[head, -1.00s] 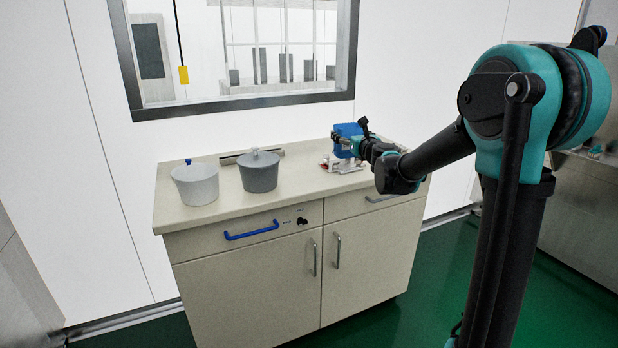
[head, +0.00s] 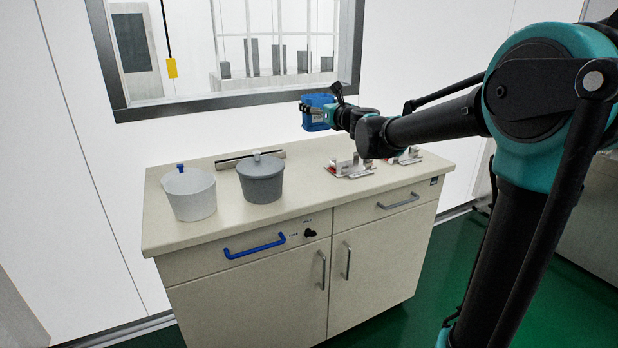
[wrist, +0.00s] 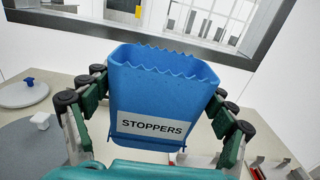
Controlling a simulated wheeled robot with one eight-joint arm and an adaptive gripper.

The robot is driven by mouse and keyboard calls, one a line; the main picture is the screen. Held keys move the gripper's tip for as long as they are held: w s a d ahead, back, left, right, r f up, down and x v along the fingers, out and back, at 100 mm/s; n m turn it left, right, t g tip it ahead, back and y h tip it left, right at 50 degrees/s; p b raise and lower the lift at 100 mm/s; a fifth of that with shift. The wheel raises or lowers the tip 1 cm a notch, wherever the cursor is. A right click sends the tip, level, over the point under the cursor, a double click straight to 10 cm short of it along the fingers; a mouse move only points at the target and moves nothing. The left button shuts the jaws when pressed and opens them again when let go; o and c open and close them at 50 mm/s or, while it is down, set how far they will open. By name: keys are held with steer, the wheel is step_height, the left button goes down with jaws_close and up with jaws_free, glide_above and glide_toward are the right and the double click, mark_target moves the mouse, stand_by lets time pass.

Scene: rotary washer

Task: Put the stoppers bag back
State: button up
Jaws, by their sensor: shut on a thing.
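The stoppers bag (head: 317,112) is blue with a jagged top edge. In the wrist view the bag (wrist: 160,90) is upright, with a white label reading STOPPERS. My gripper (head: 318,111) is shut on it, with one finger on each side, and my gripper also shows in the wrist view (wrist: 158,112). The bag is held in the air above the counter (head: 305,195), in front of the wall below the window. Two metal holders stand on the counter below and to the right of the bag: one holder (head: 350,167) and another holder (head: 405,156).
A white pot (head: 190,196) with a blue knob and a grey lidded pot (head: 260,182) stand on the left of the counter. A dark strip (head: 235,159) lies behind them. The drawer has a blue handle (head: 255,246). The counter's front middle is clear.

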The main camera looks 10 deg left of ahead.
steer(key=shift+w+a+f, duration=0.1)
steer(key=shift+w+a, duration=0.1)
steer(key=shift+w, duration=0.05)
step_height(320, 180, down, 20)
steer(key=shift+w+r, duration=0.1)
stand_by(0.5)
steer(key=o, duration=1)
